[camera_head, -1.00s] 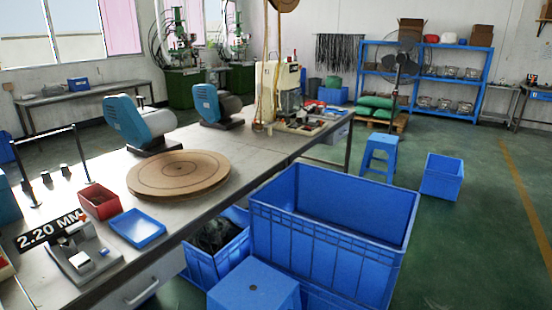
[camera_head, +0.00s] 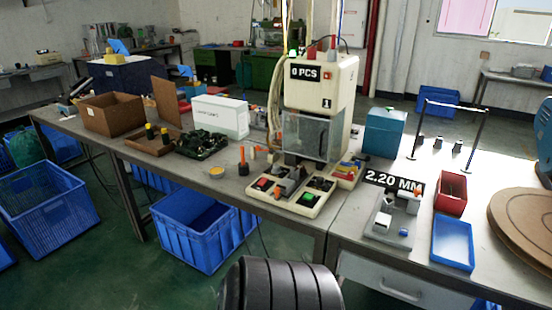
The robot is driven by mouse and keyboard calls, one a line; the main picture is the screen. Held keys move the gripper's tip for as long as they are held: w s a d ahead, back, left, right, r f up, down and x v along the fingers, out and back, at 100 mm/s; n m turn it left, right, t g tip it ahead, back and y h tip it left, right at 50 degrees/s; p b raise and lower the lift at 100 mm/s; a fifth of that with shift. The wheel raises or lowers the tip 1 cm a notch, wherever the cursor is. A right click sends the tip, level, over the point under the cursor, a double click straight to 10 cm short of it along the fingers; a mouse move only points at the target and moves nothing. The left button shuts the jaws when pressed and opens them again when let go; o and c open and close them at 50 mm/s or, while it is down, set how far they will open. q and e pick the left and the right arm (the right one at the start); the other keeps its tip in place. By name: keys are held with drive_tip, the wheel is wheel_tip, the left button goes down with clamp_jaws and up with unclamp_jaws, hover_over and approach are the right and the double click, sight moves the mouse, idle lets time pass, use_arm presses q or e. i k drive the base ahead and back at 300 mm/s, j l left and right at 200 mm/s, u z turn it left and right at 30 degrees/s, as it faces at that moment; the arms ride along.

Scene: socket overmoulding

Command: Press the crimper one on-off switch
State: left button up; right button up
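Crimper one (camera_head: 318,90) is a cream machine marked "0 PCS" and "1", standing on the middle table. It has a clear guard (camera_head: 306,136) at its front. Its base carries a small red button-like part (camera_head: 263,184) and a green one (camera_head: 308,197). I cannot tell which small part is the on-off switch. A small green part (camera_head: 293,52) shows on top, beside red and dark connectors. Neither of my grippers is in view.
A tape dispenser-like device (camera_head: 388,222) beside a "2.20 MM" sign, a red bin (camera_head: 451,193) and a blue tray (camera_head: 453,241) stand right of the crimper. A white box (camera_head: 220,117) stands left. A blue crate (camera_head: 195,232) sits on the floor below. A dark ribbed object rises at the bottom centre.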

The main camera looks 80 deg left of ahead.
sight(263, 181)
drive_tip(key=u, duration=2.85)
